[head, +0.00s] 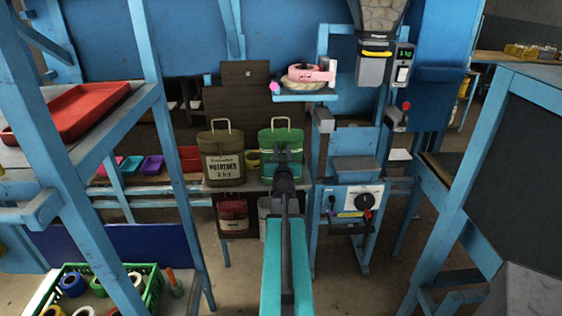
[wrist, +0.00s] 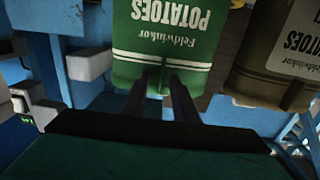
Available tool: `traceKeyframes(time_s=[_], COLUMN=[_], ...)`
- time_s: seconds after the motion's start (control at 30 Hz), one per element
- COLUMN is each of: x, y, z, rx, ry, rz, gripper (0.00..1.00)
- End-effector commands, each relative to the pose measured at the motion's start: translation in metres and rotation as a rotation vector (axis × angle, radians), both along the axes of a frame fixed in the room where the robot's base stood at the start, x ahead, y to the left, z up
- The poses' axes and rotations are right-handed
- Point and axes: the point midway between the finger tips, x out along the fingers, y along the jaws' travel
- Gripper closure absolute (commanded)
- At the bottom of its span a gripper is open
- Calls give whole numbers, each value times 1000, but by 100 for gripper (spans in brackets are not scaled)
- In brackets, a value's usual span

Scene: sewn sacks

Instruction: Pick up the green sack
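The green sack (head: 268,146) stands upright on a shelf in the head view, with a pale handle loop on top. My gripper (head: 283,157) is in front of it and hides part of its face. In the wrist view the green sack (wrist: 165,42) appears upside down, with its "POTATOES" print and striped seamed edge. My gripper's two dark fingers (wrist: 160,78) reach to that edge with a gap between them. I cannot tell whether the fingers touch the sack.
An olive potato sack (head: 223,160) stands left of the green one; it also shows in the wrist view (wrist: 262,55). A red sack (head: 232,212) is on the shelf below. A blue frame with a control box (head: 350,200) stands close on the right. A small shelf (head: 305,97) juts out above.

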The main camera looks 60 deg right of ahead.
Motion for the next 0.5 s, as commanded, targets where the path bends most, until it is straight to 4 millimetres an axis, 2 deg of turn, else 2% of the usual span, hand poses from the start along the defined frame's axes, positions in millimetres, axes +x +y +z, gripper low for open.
traceKeyframes(time_s=[0.5], x=[0], y=[0], z=[0], rx=[0], ry=[0], rz=[0], gripper=[73])
